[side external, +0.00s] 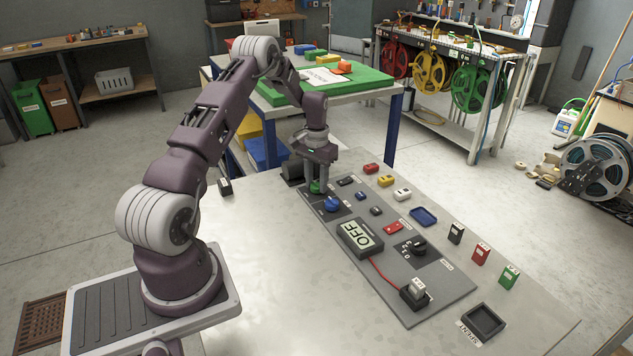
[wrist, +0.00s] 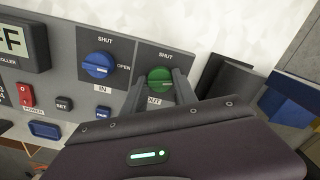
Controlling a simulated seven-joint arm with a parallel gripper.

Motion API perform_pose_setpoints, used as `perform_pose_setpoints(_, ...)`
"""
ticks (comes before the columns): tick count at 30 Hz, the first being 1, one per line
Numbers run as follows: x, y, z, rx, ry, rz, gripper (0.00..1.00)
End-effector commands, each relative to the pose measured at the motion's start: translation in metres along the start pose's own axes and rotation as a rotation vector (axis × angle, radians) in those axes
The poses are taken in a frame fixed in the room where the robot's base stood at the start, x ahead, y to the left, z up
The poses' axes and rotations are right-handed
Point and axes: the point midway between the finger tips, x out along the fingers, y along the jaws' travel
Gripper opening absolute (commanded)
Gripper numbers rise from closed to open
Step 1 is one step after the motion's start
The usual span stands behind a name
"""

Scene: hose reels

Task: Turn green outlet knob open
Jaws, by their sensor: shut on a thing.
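The green outlet knob (wrist: 159,78) sits on the grey panel above an "OUT" label, with "SHUT" printed above it in the wrist view. In the side external view the green knob (side external: 316,187) shows at the far end of the panel, partly hidden by the fingers. My gripper (wrist: 160,88) is shut on the green knob, one finger on each side of it. It also shows in the side external view (side external: 317,185), pointing straight down. The knob's pointer direction is hard to tell.
A blue knob (wrist: 98,66) marked "IN", with "SHUT" and "OPEN" labels, sits beside the green one. A controller display (side external: 361,236) reads "OFF". Small coloured blocks and a blue tray (side external: 423,216) lie along the panel. A dark block (side external: 292,170) stands close behind the gripper.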

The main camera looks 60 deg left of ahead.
Motion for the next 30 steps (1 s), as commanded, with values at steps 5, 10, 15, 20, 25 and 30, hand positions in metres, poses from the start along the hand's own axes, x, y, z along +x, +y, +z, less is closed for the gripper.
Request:
perform_pose_setpoints(5, -0.0010, -0.0005, -0.0009, 0.123, 0.003, 0.000, 0.00)
perform_pose_setpoints(10, -0.0011, -0.0002, -0.0010, 0.215, 0.003, 0.000, 0.00)
perform_pose_setpoints(15, -0.0011, -0.0004, -0.0010, 0.273, 0.003, -0.001, 0.00)
perform_pose_setpoints(20, -0.0011, -0.0003, -0.0010, 0.301, 0.003, -0.001, 0.00)
perform_pose_setpoints(25, -0.0012, -0.0002, -0.0010, 0.311, 0.003, -0.001, 0.00)
perform_pose_setpoints(30, -0.0012, -0.0002, -0.0010, 0.312, 0.003, -0.001, 0.00)
